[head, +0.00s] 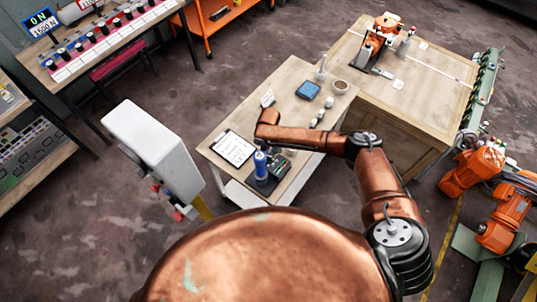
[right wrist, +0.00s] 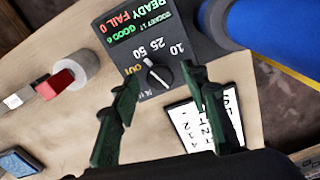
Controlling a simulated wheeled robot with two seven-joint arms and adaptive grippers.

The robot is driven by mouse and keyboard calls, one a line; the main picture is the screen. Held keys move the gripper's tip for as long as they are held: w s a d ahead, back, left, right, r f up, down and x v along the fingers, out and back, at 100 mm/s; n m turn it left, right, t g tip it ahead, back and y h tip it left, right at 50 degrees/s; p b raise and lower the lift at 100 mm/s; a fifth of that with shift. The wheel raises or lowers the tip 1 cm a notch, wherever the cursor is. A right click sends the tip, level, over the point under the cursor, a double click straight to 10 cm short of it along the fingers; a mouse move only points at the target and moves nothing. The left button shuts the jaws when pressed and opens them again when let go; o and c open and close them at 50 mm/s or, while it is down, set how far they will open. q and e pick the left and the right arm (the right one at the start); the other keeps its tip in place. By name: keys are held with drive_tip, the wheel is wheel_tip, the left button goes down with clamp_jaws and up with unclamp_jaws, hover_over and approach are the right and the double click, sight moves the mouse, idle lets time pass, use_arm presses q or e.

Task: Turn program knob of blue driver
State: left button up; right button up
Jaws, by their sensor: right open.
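The blue driver (head: 260,163) stands upright on a dark base on the wooden bench. Part of its blue body (right wrist: 278,35) shows at the upper right of the right wrist view. Beside it is a black panel (right wrist: 150,28) reading READY, FAIL 0 and GOOD 6. The round black program knob (right wrist: 157,74) has a white pointer mark, with 10, 25, 50 and OUT around it. My right gripper (right wrist: 160,73) is open, its green fingers on either side of the knob in the picture. I cannot tell whether they touch it. In the head view the gripper (head: 280,164) is beside the driver.
A framed text sheet (head: 232,148) lies left of the driver and also shows in the wrist view (right wrist: 205,125). A white cabinet (head: 150,148) stands left of the bench. Orange robot arms (head: 495,195) stand right.

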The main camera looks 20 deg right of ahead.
sight(269, 156)
drive_tip(key=shift+r, duration=0.15)
wheel_tip(269, 156, up, 12)
idle(0.4)
idle(0.4)
